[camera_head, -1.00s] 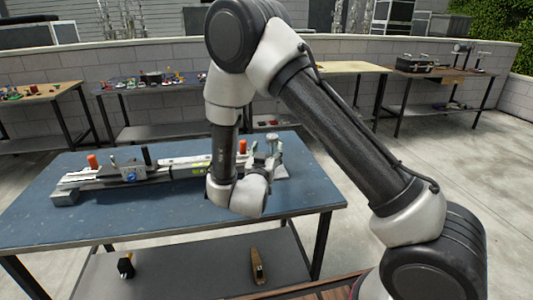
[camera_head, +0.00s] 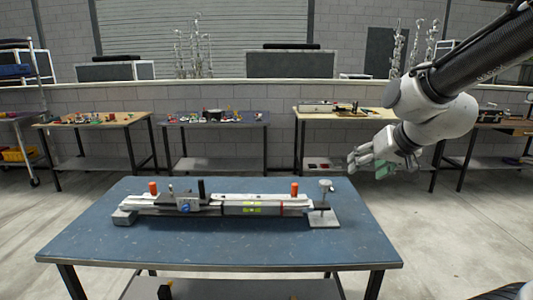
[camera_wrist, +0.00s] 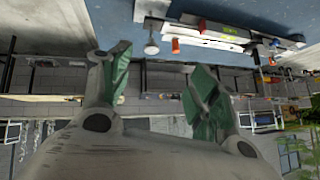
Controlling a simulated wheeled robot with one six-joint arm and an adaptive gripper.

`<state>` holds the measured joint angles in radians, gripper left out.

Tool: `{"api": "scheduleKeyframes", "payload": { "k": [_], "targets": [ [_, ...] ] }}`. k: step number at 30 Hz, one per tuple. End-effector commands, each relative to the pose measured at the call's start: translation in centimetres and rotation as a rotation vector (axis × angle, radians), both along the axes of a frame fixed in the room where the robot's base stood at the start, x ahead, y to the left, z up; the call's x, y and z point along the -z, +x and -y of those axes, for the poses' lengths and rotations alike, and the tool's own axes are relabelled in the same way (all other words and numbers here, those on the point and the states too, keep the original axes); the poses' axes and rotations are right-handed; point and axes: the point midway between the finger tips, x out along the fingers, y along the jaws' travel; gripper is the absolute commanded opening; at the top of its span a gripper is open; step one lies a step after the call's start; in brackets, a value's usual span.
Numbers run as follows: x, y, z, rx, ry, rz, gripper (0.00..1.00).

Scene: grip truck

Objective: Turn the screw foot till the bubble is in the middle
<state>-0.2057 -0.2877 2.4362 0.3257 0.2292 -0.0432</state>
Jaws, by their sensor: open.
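The levelling rail (camera_head: 230,207) lies along the blue table in the head view. A yellow-green spirit level (camera_head: 252,209) sits at its middle; the bubble is too small to place. The screw foot (camera_head: 325,190), with a pale round head on a thin stem, stands over a grey plate (camera_head: 323,217) at the rail's right end. The screw foot also shows near the top of the wrist view (camera_wrist: 151,46). My gripper (camera_head: 372,165) is open and empty, to the right of the screw foot and apart from it. Its green-lined fingers show in the wrist view (camera_wrist: 158,75).
The blue table (camera_head: 150,245) has free room in front of the rail. Two orange knobs (camera_head: 153,187), a black post and a blue knob (camera_head: 185,208) stand on or beside the rail. Other benches (camera_head: 210,125) line the wall behind.

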Motion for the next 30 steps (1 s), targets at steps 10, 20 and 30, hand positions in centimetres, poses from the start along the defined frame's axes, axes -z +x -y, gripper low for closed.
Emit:
{"api": "scheduleKeyframes", "payload": {
  "k": [10, 20, 30],
  "targets": [
    [-1.3, -18.1, 9.3, -0.002, -0.212, -0.306, 0.61],
    [-1.2, -21.0, 10.6, 0.014, -0.249, -0.366, 0.61],
    [-1.2, -21.0, 10.5, 0.013, -0.247, -0.365, 0.61]
  ]
}}
